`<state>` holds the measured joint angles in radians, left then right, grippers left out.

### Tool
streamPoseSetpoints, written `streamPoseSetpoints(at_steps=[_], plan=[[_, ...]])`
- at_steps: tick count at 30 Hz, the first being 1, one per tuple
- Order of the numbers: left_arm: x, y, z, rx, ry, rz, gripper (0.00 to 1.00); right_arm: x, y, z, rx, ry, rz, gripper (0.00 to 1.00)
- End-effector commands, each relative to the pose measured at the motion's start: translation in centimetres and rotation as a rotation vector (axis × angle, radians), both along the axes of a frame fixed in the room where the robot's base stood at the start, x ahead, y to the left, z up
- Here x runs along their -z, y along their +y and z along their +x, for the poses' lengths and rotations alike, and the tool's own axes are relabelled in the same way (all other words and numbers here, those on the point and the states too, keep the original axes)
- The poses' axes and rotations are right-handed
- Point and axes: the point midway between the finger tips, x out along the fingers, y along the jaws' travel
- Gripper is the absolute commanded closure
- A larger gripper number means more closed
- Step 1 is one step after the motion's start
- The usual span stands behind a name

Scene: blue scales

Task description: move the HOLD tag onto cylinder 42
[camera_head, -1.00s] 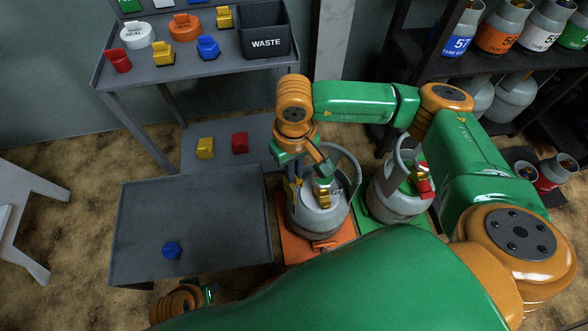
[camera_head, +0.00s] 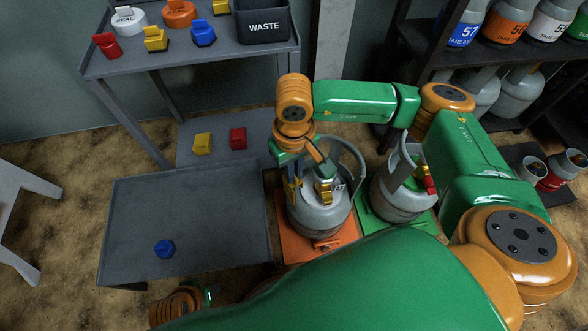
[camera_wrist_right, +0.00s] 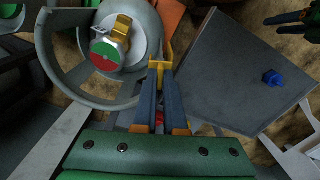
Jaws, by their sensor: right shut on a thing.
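A grey cylinder (camera_head: 320,217) with a collar and brass valve stands on the orange scale (camera_head: 290,243). It also shows in the wrist view (camera_wrist_right: 80,85), with a green and red disc on its valve. A second grey cylinder (camera_head: 400,198) stands on the green scale (camera_head: 375,226), with a red piece by its valve. I cannot read 42 or HOLD anywhere.
A grey tray-like table (camera_head: 215,220) left of the scales holds a blue piece (camera_head: 164,249). Behind, a shelf unit holds coloured pieces and a WASTE bin (camera_head: 263,22). A yellow block (camera_head: 202,143) and red block (camera_head: 237,138) lie lower. More cylinders fill the right rack.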

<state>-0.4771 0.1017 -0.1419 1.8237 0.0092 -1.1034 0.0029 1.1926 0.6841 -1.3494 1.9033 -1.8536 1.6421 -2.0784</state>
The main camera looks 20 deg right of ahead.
Motion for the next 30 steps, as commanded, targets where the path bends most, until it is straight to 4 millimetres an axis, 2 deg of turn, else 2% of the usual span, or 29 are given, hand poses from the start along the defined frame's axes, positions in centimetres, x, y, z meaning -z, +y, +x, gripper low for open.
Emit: streamPoseSetpoints(at_steps=[8, 9, 12, 13, 30], plan=[[0.33, 0.0, 0.0, 0.0, 0.0, 0.0, 0.5, 0.29, 0.0, 0.0, 0.0, 0.0, 0.0, 1.0], [0.33, 0.01, 0.0, 0.0, 0.0, 0.0, 0.5, 0.29, 0.0, 0.0, 0.0, 0.0, 0.0, 0.86], [0.33, 0.0, 0.0, 0.0, 0.0, 0.0, 0.5, 0.29, 0.0, 0.0, 0.0, 0.0, 0.0, 0.59], [0.33, 0.0, 0.0, 0.0, 0.0, 0.0, 0.5, 0.29, 0.0, 0.0, 0.0, 0.0, 0.0, 0.57], [0.31, -0.01, 0.0, 0.0, 0.0, 0.0, 0.5, 0.28, 0.0, 0.0, 0.0, 0.0, 0.0, 0.57]])
